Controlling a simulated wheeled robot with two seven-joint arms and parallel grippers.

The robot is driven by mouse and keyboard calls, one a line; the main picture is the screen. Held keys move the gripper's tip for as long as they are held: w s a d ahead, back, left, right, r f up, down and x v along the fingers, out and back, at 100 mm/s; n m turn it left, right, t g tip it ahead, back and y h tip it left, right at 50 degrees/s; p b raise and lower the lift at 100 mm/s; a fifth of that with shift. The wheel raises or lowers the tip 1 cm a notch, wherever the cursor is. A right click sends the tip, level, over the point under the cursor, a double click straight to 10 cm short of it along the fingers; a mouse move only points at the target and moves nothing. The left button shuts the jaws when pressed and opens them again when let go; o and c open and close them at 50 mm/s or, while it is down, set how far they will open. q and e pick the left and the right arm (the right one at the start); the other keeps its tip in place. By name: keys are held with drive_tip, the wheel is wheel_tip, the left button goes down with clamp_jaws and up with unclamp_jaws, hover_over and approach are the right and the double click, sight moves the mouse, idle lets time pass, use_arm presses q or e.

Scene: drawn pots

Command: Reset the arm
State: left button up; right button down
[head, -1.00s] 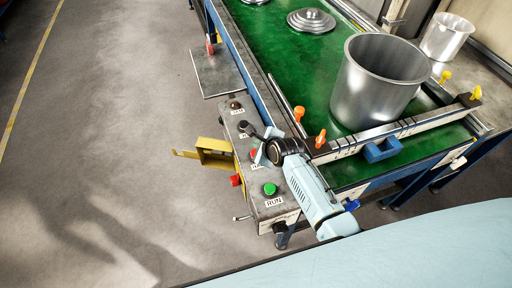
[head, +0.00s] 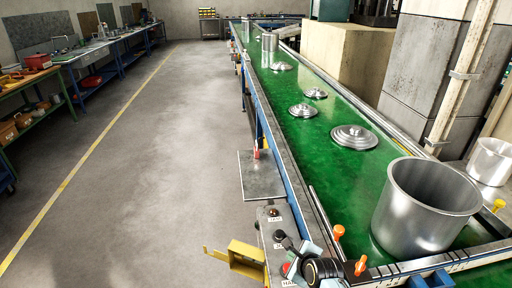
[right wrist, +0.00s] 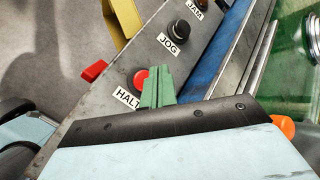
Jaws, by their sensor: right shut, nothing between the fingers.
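My right gripper shows in the right wrist view (right wrist: 157,88) as two green fingers pressed together with nothing between them. The fingertips overlap the red HALT button (right wrist: 141,80) on the grey control box (right wrist: 122,62); I cannot tell whether they touch it. In the head view my right arm comes in at the bottom edge, with its dark round joint (head: 322,271) beside the control box (head: 270,222). The fingers are hard to make out there. My left gripper is in neither view.
A black JOG knob (right wrist: 179,30) sits beyond the HALT button. A yellow bracket (head: 245,254) sticks out left of the box. The green conveyor (head: 318,135) carries a big pot (head: 425,205) and several lids, including a near one (head: 354,137). The floor at left is clear.

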drive_tip(key=s+d+r+n+g+h, duration=0.15)
drive_tip(key=s+r+n, duration=0.25)
drive_tip(key=s+n, duration=0.55)
drive_tip(key=s+d+r+n+g, duration=0.2)
drive_tip(key=s+d+r+n, duration=0.1)
drive_tip(key=s+n, duration=0.65)
drive_tip(key=s+d+r+n+g, duration=0.2)
drive_tip(key=s+r+n, duration=0.2)
drive_tip(key=s+n, duration=0.55)
drive_tip(key=s+f+m+b, duration=0.1)
drive_tip(key=s+f+b, duration=0.15)
drive_tip(key=f, duration=0.95)
drive_tip(key=s+f+g+b, duration=0.1)
drive_tip(key=f+b, duration=0.2)
drive_tip(key=f, duration=0.8)
drive_tip(key=s+f+m+b, duration=0.1)
drive_tip(key=f+b, duration=0.2)
drive_tip(key=f, duration=0.9)
drive_tip(key=s+d+f+b, duration=0.1)
drive_tip(key=s+f+b, duration=0.2)
drive_tip(key=s+f, duration=0.5)
drive_tip(key=s+d+f+g+b, duration=0.1)
drive_tip(key=s+f+b, duration=0.3)
drive_tip(key=s+f, duration=0.4)
wheel_tip(320, 180, down, 5)
drive_tip(key=shift+d+r, duration=0.1)
drive_tip(key=shift+d, duration=0.15)
drive_tip(key=shift+s+g+h, duration=0.15)
drive_tip(key=shift+g+h, duration=0.1)
